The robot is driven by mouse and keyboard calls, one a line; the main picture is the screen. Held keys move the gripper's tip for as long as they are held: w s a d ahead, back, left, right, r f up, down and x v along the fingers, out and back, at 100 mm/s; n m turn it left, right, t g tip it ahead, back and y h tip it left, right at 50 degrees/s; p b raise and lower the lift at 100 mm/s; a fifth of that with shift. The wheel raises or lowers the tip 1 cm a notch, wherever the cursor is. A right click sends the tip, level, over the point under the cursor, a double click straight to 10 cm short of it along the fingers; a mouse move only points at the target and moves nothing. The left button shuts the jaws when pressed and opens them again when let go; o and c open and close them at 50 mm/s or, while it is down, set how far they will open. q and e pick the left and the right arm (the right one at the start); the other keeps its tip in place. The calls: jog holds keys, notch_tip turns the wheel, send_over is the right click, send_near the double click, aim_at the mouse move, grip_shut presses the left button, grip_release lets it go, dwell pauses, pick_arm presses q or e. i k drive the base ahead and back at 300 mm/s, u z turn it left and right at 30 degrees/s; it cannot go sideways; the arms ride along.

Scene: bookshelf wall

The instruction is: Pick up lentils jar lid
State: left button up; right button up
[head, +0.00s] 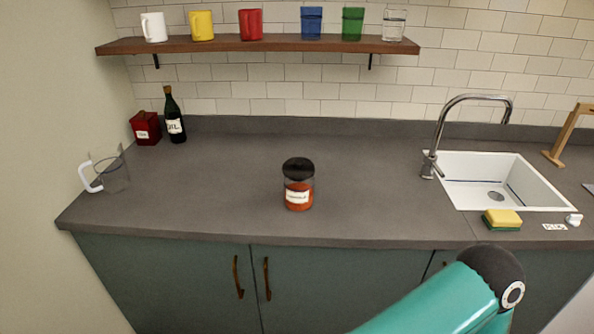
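A small glass jar (299,193) with orange-red contents and a white label stands upright on the grey counter. The label looks like it may read "lentils", but it is too small to be sure. Its dark round lid (298,168) sits on top of the jar. Neither gripper shows in the head view. Only a teal link of one of my arms comes in at the lower right, apart from the jar.
The counter (230,190) is clear around the jar. A glass jug (115,172), red box (145,128) and oil bottle (174,116) stand at left. A sink (500,180), faucet (432,150) and sponge (502,219) are at right. A shelf (260,44) holds mugs and glasses above.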

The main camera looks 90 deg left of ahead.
aim_at(296, 168)
jog(key=z, duration=1.35)
jog(key=i, duration=0.1)
jog(key=u, duration=2.55)
jog(key=i, duration=0.25)
jog(key=u, duration=2.2)
jog(key=i, duration=0.45)
jog(key=z, duration=0.3)
jog(key=k, duration=0.5)
jog(key=u, duration=0.35)
jog(key=i, duration=0.45)
jog(key=z, duration=0.3)
